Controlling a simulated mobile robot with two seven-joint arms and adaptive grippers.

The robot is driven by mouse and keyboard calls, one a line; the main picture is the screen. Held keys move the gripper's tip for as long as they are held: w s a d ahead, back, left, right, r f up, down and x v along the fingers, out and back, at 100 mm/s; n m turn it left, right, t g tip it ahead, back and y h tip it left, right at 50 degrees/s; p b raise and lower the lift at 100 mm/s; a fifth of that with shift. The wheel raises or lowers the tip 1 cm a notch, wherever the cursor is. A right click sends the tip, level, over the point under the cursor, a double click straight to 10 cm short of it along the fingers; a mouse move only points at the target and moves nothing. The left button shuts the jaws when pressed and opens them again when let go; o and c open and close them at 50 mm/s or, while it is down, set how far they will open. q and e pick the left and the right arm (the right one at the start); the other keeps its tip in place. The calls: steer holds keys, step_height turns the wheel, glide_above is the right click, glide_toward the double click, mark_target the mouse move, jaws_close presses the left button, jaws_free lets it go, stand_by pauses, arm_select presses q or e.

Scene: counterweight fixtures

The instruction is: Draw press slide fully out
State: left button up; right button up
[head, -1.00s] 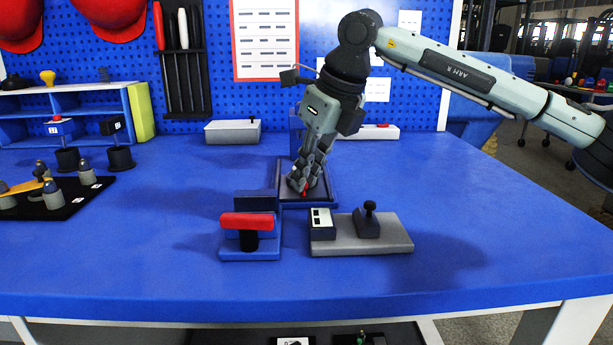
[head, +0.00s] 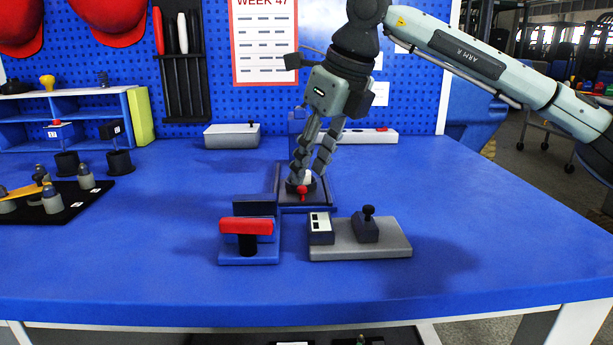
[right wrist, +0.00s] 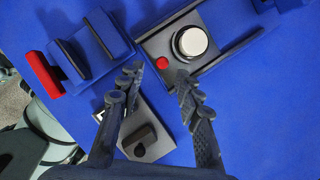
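The press slide (right wrist: 159,43) is a dark plate with a red knob (right wrist: 162,63) at its near end and a pale round piece (right wrist: 191,42) on top. In the head view the red knob (head: 302,191) shows at the front of the blue-edged dark tray (head: 326,203), ahead of a blue upright (head: 297,120). My right gripper (head: 309,173) is over the tray, its fingers pointing down and apart. In the right wrist view the open fingertips (right wrist: 158,72) hold nothing, with the knob between and slightly beyond them. My left gripper is not in view.
A blue stand with a red bar (head: 246,226) is just left of the tray front. A grey plate with a black-knobbed block (head: 366,228) is to its right. A black mat with grey weights (head: 70,203) lies far left. The right side of the table is clear.

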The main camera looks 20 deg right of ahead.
steer(key=v, duration=0.8)
steer(key=shift+s+r, duration=0.15)
steer(key=shift+r, duration=0.1)
